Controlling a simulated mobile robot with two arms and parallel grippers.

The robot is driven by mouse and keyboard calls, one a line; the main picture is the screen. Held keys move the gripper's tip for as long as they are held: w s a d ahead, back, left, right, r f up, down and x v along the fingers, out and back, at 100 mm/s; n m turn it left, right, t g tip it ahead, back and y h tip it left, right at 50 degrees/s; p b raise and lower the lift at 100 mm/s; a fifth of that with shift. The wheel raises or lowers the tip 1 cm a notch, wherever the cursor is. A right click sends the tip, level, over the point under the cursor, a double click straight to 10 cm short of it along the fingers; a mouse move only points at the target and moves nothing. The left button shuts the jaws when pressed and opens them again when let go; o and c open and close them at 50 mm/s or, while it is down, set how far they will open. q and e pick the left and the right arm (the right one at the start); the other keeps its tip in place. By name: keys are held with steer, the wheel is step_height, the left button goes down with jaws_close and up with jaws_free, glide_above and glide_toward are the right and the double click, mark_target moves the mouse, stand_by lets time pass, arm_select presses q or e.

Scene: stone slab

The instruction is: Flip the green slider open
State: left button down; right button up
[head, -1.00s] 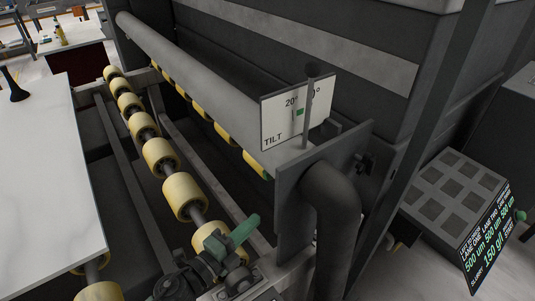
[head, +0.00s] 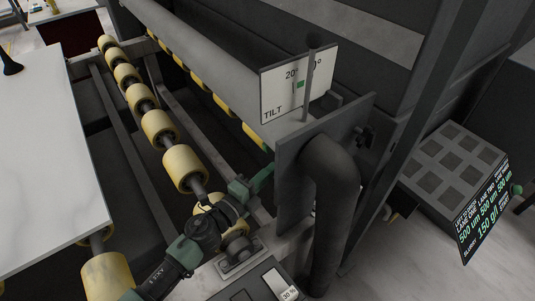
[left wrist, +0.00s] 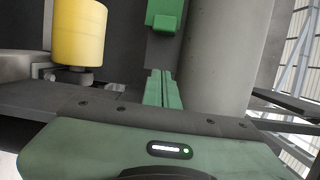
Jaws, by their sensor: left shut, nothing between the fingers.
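A green block (left wrist: 165,14), likely the slider, shows at the top of the left wrist view on a dark grey upright part. My left gripper (left wrist: 162,74) is shut and empty, its fingertips below the block in that view with a gap between them. In the head view my left gripper (head: 264,178) points right, close to the left edge of the upright grey plate (head: 292,190). The slider is not clear in the head view; I cannot tell whether the plate hides it. My right gripper is not in view.
A thick grey pipe (head: 325,190) bends down beside the plate. A TILT sign (head: 280,98) with a small green mark stands above it. Yellow rollers (head: 158,127) run along the left, beside a white slab (head: 45,160). A control box (head: 450,170) stands at right.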

mark_target(269, 146)
arm_select(q)
steer(key=w, duration=0.5)
steer(key=shift+w+a, duration=0.2)
steer(key=shift+w, duration=0.15)
steer(key=w+a+b, duration=0.2)
steer(key=w+a, duration=0.2)
steer(key=w, duration=0.2)
steer(key=shift+a, duration=0.25)
steer(key=shift+w, duration=0.1)
